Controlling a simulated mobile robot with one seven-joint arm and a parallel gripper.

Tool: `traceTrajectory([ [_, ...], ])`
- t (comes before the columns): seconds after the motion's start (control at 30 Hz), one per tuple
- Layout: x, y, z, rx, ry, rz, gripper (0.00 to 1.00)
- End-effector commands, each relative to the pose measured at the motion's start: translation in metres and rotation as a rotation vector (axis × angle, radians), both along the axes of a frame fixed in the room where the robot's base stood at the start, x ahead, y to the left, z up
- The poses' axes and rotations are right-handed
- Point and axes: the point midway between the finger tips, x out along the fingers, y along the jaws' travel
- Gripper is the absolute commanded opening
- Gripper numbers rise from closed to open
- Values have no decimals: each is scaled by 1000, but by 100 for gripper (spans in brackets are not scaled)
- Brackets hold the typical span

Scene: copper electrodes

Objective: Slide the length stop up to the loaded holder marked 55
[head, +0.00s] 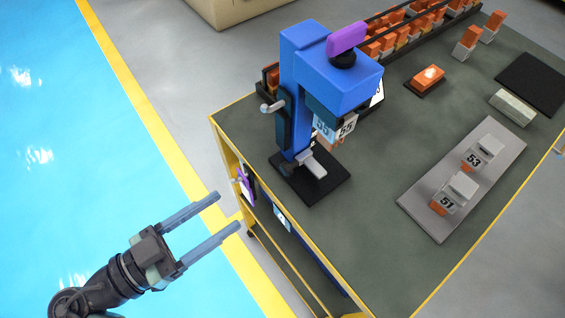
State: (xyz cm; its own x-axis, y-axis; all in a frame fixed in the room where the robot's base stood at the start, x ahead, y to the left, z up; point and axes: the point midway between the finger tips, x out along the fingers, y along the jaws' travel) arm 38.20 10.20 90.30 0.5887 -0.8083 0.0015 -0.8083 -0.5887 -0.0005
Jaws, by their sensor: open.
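The holder marked 55 (347,129) sits under the head of the blue machine (292,75), with copper-coloured material just below it. A pale blue face (322,128) beside it also reads 55. A small light-grey piece (313,164) on the machine's black base (325,187), below the holder, may be the length stop; I cannot tell for sure. The gap between it and the holder is hard to judge. My gripper (228,210) is open and empty, with its two long fingers apart. It is off the table's left edge, left of and lower in the picture than the machine.
The machine has a purple knob (347,37) and a side lever (271,106). A grey tray (415,203) bears holders 53 (489,150) and 51 (461,190). A copper block (428,78), pale block (512,107) and black mat (534,82) lie further back. The table (365,235) is bare at front.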

Motion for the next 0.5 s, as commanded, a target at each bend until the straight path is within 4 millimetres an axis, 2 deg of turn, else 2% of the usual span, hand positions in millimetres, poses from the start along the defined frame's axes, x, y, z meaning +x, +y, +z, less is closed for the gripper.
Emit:
traceTrajectory([
  [0.3,38,-55,2,0,1,-7,61],
  [0.5,58,-81,1,1,2,-5,61],
])
